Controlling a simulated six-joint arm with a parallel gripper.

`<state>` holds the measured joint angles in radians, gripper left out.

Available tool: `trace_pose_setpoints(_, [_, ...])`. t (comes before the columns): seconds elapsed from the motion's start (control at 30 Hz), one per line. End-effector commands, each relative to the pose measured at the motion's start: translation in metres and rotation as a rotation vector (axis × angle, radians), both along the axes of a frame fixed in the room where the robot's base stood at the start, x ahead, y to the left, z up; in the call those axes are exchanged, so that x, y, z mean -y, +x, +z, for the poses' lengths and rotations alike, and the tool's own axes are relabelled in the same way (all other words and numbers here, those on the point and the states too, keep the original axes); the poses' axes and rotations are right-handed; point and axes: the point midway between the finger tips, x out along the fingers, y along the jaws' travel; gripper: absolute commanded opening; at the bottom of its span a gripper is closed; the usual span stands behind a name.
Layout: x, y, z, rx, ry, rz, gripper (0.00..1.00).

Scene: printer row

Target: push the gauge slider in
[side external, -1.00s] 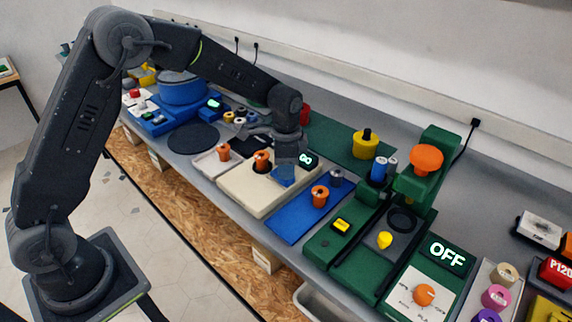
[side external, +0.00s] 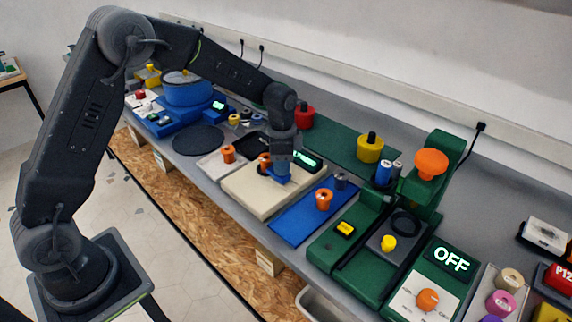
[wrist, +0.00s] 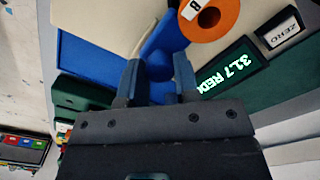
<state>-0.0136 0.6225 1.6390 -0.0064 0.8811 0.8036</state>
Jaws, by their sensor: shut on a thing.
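The gauge is a cream block (side external: 262,203) with a dark display (side external: 308,160) lit green; in the wrist view the display (wrist: 233,68) reads about "31.7 REDO", its end partly cut off. A blue slider (side external: 278,179) lies on the block. My gripper (side external: 282,168) points down from above and is shut on the slider, which shows between the two fingers in the wrist view (wrist: 158,66). An orange spool (side external: 264,160) sits on the block close beside the slider. It also shows in the wrist view (wrist: 222,22). I cannot tell whether they touch.
A blue mat (side external: 295,222) with an orange spool (side external: 324,199) and a grey spool (side external: 341,181) lies to the right. A tray (side external: 212,168) with another orange spool (side external: 228,154) lies left. A green press (side external: 428,190) stands farther right.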

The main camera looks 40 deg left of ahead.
Motion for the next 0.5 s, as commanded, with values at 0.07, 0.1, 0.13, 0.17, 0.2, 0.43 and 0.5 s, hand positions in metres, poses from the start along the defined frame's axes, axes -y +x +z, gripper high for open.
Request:
trace_pose_setpoints(0.07, [-0.0057,0.0007,0.0009,0.004,0.008,0.001,0.00])
trace_pose_setpoints(0.1, [-0.0060,0.0008,0.0009,0.004,0.009,0.001,0.30])
trace_pose_setpoints(0.13, [-0.0061,0.0009,0.0009,0.004,0.009,0.001,0.33])
trace_pose_setpoints(0.17, [-0.0060,0.0008,0.0009,0.004,0.009,0.001,0.36])
trace_pose_setpoints(0.2, [-0.0058,0.0007,0.0009,0.004,0.009,0.001,0.40])
trace_pose_setpoints(0.43, [-0.0043,0.0005,0.0005,0.002,0.006,0.001,0.55])
trace_pose_setpoints(0.5, [-0.0039,0.0004,0.0004,0.002,0.006,0.001,0.55])
